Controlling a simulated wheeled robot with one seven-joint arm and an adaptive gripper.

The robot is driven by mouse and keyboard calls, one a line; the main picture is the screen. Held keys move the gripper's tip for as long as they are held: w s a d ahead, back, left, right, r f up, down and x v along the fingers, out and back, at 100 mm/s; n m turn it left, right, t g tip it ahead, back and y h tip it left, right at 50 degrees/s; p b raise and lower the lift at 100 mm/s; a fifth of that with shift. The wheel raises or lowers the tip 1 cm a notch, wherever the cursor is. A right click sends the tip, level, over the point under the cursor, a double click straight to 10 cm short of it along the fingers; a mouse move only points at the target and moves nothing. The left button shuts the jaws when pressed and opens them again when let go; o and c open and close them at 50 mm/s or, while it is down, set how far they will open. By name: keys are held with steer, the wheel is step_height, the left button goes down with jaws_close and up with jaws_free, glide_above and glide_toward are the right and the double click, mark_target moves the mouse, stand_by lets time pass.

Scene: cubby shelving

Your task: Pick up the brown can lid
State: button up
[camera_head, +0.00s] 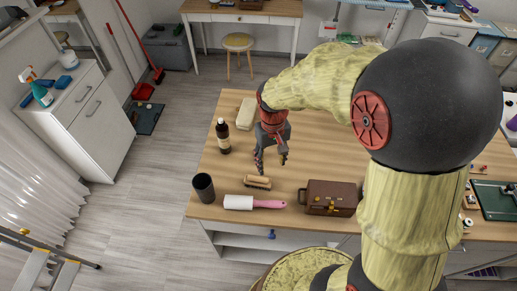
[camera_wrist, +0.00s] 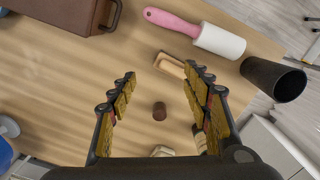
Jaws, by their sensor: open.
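A small round brown piece, which looks like the brown can lid (camera_wrist: 159,111), lies on the wooden table in the wrist view. It sits below and between my gripper's fingers, apart from both. My gripper (camera_wrist: 161,74) is open and empty, with a finger on either side of the picture. In the head view my gripper (camera_head: 271,163) hangs over the table pointing down. I cannot make out the lid there; the gripper probably hides it.
Near the gripper are a wooden brush (camera_head: 258,182), a pink-handled lint roller (camera_head: 240,202), a black cup (camera_head: 203,188), a dark bottle (camera_head: 223,137), a brown case (camera_head: 329,198) and a beige block (camera_head: 246,113). The wooden table (camera_head: 215,160) is clear between them.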

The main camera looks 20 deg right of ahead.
steer(key=shift+n, duration=0.3)
steer(key=w+f+p, duration=0.1)
steer(key=w+f, duration=0.7)
steer(key=w, duration=0.1)
steer(key=shift+w+a+f+p, duration=0.1)
steer(key=shift+w+f+p, duration=0.15)
steer(key=shift+p, duration=0.15)
steer(key=shift+t, duration=0.3)
steer(key=w, duration=0.2)
steer(key=w+r, duration=0.1)
steer(key=w, duration=0.1)
steer(key=shift+r, duration=0.1)
steer(key=shift+w+d+f+b, duration=0.15)
steer(key=shift+f+b, duration=0.1)
steer(key=shift+f, duration=1.7)
steer(key=shift+d+f+b, duration=0.15)
steer(key=shift+f+b, duration=0.1)
steer(key=shift+f, duration=1.65)
steer(key=shift+c, duration=1.4)
steer(key=c, duration=0.7)
